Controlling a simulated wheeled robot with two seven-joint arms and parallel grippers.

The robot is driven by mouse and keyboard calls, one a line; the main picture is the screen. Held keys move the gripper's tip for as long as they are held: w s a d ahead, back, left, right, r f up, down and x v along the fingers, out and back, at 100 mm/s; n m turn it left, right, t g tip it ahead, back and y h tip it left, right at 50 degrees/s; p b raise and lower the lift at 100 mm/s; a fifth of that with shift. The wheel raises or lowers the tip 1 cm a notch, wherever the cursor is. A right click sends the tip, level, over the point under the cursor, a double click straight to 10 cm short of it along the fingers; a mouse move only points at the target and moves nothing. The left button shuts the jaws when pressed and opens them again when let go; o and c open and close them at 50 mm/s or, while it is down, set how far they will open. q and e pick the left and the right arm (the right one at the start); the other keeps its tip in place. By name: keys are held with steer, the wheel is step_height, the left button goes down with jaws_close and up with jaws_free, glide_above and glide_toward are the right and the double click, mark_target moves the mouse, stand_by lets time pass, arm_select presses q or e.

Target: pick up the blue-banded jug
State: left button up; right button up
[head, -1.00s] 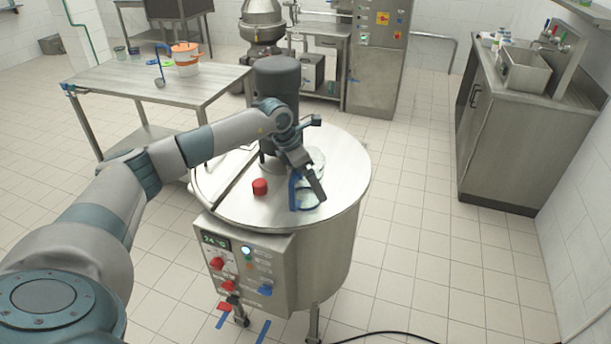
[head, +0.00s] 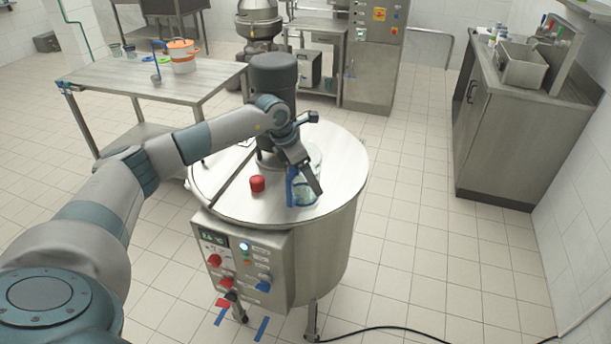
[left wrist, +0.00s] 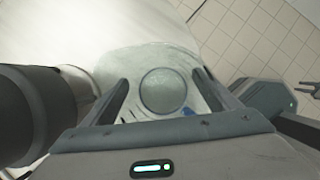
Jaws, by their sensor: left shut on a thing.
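The blue-banded jug (head: 304,192) is clear with blue on it, and shows at the right part of the steel tank's lid (head: 230,202). My left gripper (head: 304,181) reaches down over the jug and is shut on it. In the left wrist view the jug (left wrist: 163,92) lies between the two fingers (left wrist: 165,96). Its round base shows, with a bit of blue to the right. The gripper hides part of the jug in the head view. I cannot tell whether its base touches the lid.
A dark motor column (head: 275,85) rises from the lid beside my arm. A red knob (head: 257,183) sits on the lid to the left. A steel table (head: 150,83) with an orange-banded pot (head: 182,57) stands behind left. A sink counter (head: 515,130) is at right.

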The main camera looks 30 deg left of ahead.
arm_select(q)
steer(key=shift+r+b, duration=0.35)
steer(key=shift+r, duration=0.1)
steer(key=s+d+r+b, duration=0.3)
steer(key=d+r+b, duration=0.3)
steer(key=d+r, duration=0.4)
steer(key=shift+s+d, duration=0.3)
steer(key=shift+d, duration=0.3)
